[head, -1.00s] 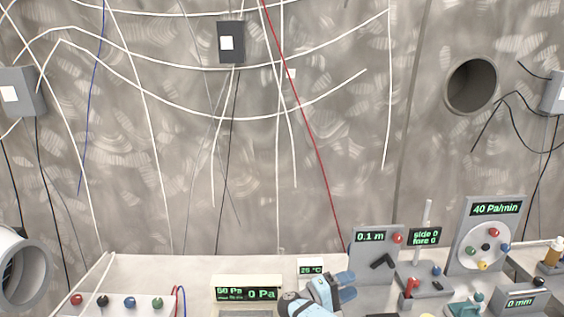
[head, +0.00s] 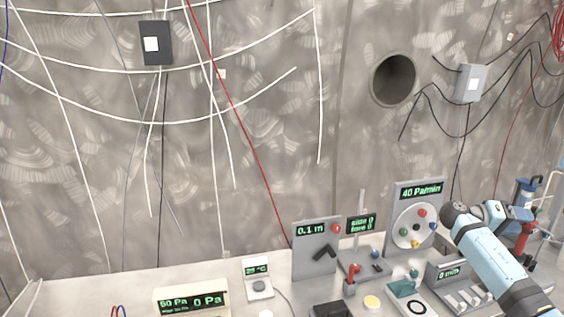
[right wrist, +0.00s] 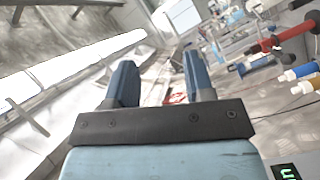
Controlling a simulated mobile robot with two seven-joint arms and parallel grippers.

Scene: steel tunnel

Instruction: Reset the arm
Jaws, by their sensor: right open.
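My right arm (head: 492,262) is light blue and comes up from the bottom right in the head view. Its gripper (head: 520,213) is beyond the bent wrist, to the right of the dial panel, above the bench. In the right wrist view the gripper (right wrist: 157,66) shows two blue fingers spread apart with nothing between them. My left gripper is not in view.
The bench holds a 40 Pa/min dial panel (head: 415,222), a 0.1 m panel (head: 316,248), a 0 mm unit (head: 449,279) and a 0 Pa display (head: 191,300). A blue-and-red stand (head: 526,215) is close behind the gripper. Cables hang on the wall.

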